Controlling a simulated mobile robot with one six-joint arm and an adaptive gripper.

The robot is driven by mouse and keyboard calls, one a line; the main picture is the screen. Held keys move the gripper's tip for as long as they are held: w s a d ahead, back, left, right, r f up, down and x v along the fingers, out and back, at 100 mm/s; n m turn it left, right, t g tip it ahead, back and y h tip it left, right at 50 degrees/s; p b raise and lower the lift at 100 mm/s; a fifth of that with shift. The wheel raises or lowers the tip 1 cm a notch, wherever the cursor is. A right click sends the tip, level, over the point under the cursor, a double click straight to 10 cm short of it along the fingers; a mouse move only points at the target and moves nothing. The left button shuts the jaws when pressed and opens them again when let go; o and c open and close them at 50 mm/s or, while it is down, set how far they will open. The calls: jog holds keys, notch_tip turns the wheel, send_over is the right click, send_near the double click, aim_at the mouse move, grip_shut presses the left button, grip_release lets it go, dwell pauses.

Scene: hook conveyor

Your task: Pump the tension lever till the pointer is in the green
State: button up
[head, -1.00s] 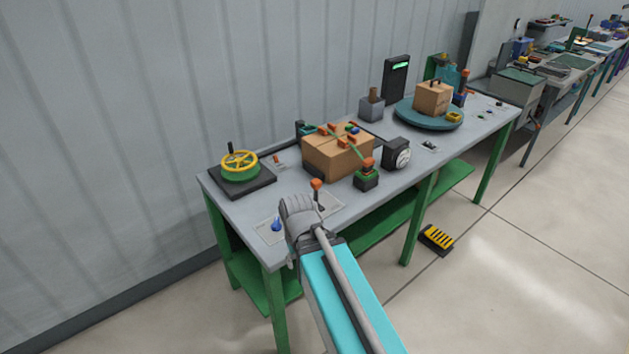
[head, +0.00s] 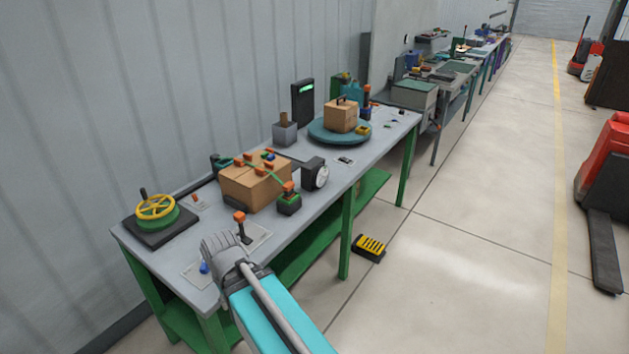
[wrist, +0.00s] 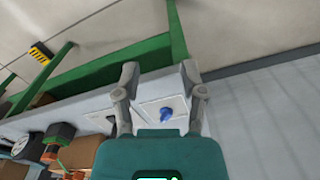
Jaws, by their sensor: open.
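A green and black block with an orange-topped lever (head: 289,198) stands at the front corner of a strapped carton. A second orange-topped lever (head: 241,225) rises from a plate near the table's front edge. I cannot tell which is the tension lever. A round white dial in a black housing (head: 318,176) stands right of the carton; its pointer and any green zone are too small to read. My gripper (head: 222,246) is over the near end of the table, just left of the second lever. In the wrist view it (wrist: 159,72) is open and empty, with a blue knob (wrist: 166,114) seen between the fingers.
The carton (head: 250,190) has a green strap with orange clips. A yellow handwheel (head: 155,208) is at the left end, a turntable (head: 325,136) with a box at the far end. A yellow and black pedal (head: 369,247) lies on the floor. Open floor lies right of the table.

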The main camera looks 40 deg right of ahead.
jog(key=shift+w+f, duration=0.15)
jog(key=shift+f, duration=0.05)
jog(key=c, duration=0.4)
jog(key=shift+w+f+y+b, duration=0.15)
jog(key=shift+f+y+b, duration=0.15)
jog(key=shift+b, duration=0.15)
grip_shut()
jog(key=w+d+f+m+t+y+b, duration=0.2)
jog(key=w+f+m+t+y+b, duration=0.15)
jog(key=w+b, duration=0.25)
jog(key=w+d+f+m+t+y+b, duration=0.2)
jog(key=w+t+y+b, duration=0.15)
jog(key=w+b, duration=0.2)
jog(key=w+d+r+m+t+h+b, duration=0.1)
jog(key=d+m+t+b, duration=0.3)
jog(key=d, duration=0.5)
jog(key=w+d+r+m+t+h+b, duration=0.1)
jog(key=w+d+m+t+b, duration=0.2)
jog(key=d, duration=0.7)
jog(key=m+t+b, duration=0.2)
jog(key=t+b, duration=0.1)
jog(key=shift+w+b, duration=0.35)
